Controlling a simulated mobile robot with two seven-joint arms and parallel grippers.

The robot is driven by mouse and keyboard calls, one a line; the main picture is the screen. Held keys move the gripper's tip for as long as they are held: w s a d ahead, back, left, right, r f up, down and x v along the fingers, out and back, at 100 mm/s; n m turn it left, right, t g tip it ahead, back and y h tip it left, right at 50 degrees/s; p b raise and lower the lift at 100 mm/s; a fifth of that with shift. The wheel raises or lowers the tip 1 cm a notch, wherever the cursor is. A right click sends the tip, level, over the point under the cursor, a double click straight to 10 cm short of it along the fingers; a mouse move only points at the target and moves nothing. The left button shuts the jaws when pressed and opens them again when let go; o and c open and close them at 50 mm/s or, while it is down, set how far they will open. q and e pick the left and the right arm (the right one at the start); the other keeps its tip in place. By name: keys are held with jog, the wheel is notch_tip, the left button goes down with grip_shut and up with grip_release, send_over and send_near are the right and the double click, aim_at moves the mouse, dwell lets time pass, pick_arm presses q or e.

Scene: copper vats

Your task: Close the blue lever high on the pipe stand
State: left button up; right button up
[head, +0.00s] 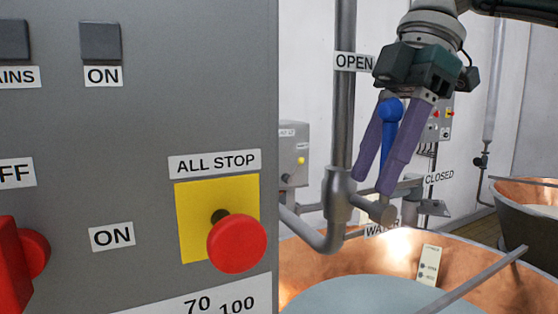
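The blue lever (390,111) shows on the pipe stand (345,90), with its round blue end up and its shaft running down between my fingers. My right gripper (388,170) comes in from the top right and points down. Its two purple fingers stand on either side of the lever, with the left finger partly behind it. I cannot tell whether they touch it. An OPEN label (354,62) is at the upper left of the gripper, and a CLOSED label (439,177) is to its lower right. My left gripper is not in view.
A large grey control panel (140,130) fills the left, with a red ALL STOP button (237,244) on a yellow plate. A copper vat (480,270) lies below the pipe. Another vat (520,212) stands at the right. A small grey box (294,155) is on the wall.

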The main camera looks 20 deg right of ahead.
grip_shut()
dwell(1.2)
